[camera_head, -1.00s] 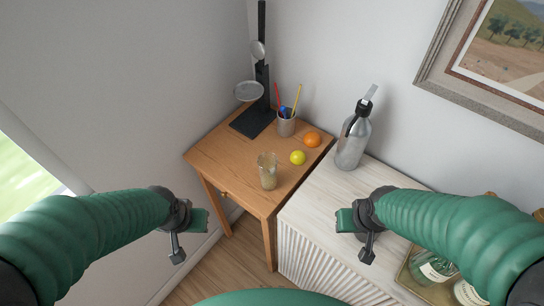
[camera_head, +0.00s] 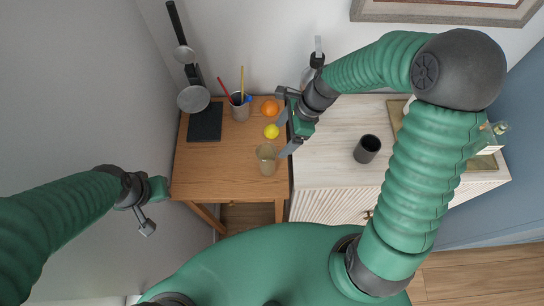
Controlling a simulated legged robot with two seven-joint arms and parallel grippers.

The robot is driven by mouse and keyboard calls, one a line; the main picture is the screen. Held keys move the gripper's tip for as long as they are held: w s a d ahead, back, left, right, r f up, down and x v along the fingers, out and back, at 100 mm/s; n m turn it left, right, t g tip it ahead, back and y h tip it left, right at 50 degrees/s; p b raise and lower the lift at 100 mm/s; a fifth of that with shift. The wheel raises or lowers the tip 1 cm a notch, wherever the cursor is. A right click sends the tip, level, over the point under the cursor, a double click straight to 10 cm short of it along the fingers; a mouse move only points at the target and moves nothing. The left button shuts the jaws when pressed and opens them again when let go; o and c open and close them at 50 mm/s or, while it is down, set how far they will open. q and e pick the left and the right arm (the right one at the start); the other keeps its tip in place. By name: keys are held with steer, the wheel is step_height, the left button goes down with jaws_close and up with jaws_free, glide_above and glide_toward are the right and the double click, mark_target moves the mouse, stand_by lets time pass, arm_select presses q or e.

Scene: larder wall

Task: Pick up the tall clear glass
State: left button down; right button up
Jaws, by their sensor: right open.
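The tall clear glass (camera_head: 267,161) stands upright near the front right of the wooden table (camera_head: 215,173); the wood shows through it. My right gripper (camera_head: 281,138) is open, just up and right of the glass in the picture, with its jaws facing left. Its lower finger shows close beside the glass; I cannot tell whether it touches. Nothing is between its fingers. My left gripper (camera_head: 150,208) hangs left of the table, away from everything, and its finger opening is not clear.
A lemon (camera_head: 271,131) and an orange (camera_head: 270,108) lie just behind the glass. A pen cup (camera_head: 240,110) and a black stand (camera_head: 204,122) are at the back. A dark cup (camera_head: 367,149) stands on the white cabinet (camera_head: 325,160). A bottle (camera_head: 317,60) is partly hidden behind my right gripper.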

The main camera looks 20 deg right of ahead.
glide_above(261, 157)
steer(key=s, duration=0.2)
steer(key=f, duration=0.5)
steer(key=shift+w+d+f+p, duration=0.15)
steer(key=shift+d+f+p, duration=0.15)
steer(key=shift+d+f, duration=0.1)
steer(key=shift+a+f, duration=0.1)
steer(key=shift+f, duration=0.25)
steer(key=f, duration=0.1)
steer(key=f+p, duration=0.1)
steer(key=f, duration=0.2)
steer(key=shift+d+p, duration=0.3)
steer(key=shift+d+f, duration=0.1)
steer(key=shift+f, duration=0.15)
steer(key=shift+a, duration=0.25)
steer(key=shift+a+r, duration=0.15)
steer(key=shift+a, duration=0.4)
steer(key=c, duration=0.5)
steer(key=shift+a, duration=0.15)
steer(key=shift+c, duration=2.3)
steer(key=shift+d, duration=0.35)
steer(key=c, duration=0.5)
steer(key=shift+d, duration=0.35)
jaws_close()
arm_select(q)
steer(key=shift+s+a+r, duration=0.25)
steer(key=shift+a+r, duration=0.65)
steer(key=shift+r, duration=0.05)
